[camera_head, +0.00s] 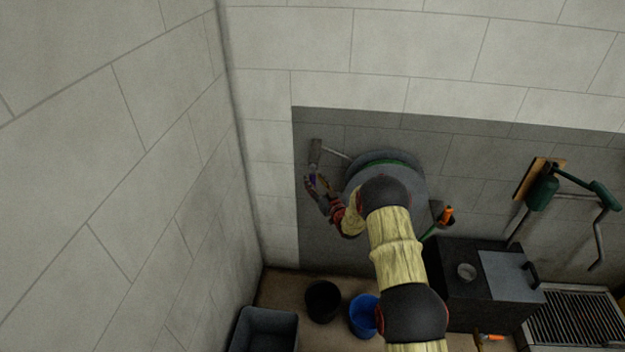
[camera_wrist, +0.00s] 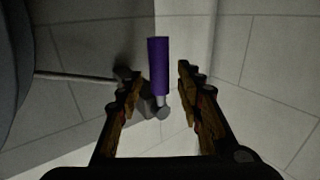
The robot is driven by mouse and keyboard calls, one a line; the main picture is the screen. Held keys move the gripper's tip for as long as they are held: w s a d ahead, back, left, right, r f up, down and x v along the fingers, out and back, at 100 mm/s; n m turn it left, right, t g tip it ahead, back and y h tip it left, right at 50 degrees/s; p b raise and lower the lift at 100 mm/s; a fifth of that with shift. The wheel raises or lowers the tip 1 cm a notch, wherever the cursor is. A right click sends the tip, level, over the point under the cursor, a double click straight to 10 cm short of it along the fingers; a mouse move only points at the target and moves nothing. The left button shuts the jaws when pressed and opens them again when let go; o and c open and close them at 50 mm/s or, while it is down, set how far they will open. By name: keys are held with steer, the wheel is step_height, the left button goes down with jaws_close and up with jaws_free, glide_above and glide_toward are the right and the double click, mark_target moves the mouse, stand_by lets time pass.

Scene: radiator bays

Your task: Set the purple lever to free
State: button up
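The purple lever (camera_wrist: 158,65) shows in the wrist view as a purple grip on a short grey metal stem. It lies between the two fingers of my gripper (camera_wrist: 157,82), with a gap visible on both sides. My gripper is open. In the head view, my gripper (camera_head: 319,188) is near the wall at the left of the dark panel, and only a small bit of the purple lever (camera_head: 312,179) shows there. A grey fitting (camera_head: 316,150) with a thin rod is just above it. Any marking for the free position cannot be made out.
A round grey body (camera_head: 385,160) with a green band is partly behind my arm. A black bucket (camera_head: 323,301), a blue bucket (camera_head: 363,315) and a grey tub (camera_head: 267,332) stand below. A dark box (camera_head: 465,310) stands to the right. The side wall is close on the left.

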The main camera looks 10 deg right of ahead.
steer(key=shift+x, duration=1.1)
steer(key=shift+c, duration=1.1)
jaws_close()
